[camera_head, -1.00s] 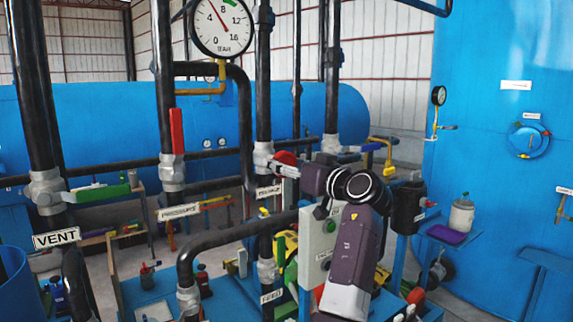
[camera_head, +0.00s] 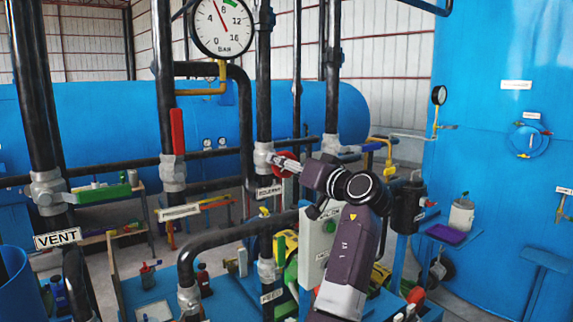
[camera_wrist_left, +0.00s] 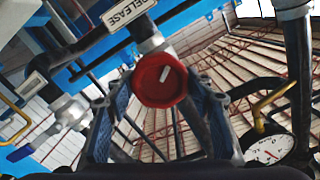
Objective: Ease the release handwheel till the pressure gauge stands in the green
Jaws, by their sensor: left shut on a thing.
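The pressure gauge (camera_head: 235,40) hangs at the top, cut by the frame edge. Its needle points up and left, between 4 and 8, left of the green band. My right gripper is not in view.
Black pipes (camera_head: 162,80) stand around the handwheel. A red lever (camera_head: 177,130) and a green lever (camera_head: 95,194) sit on valves to the left, near a VENT label (camera_head: 57,238). A grey control box (camera_head: 318,245) stands below my wrist.

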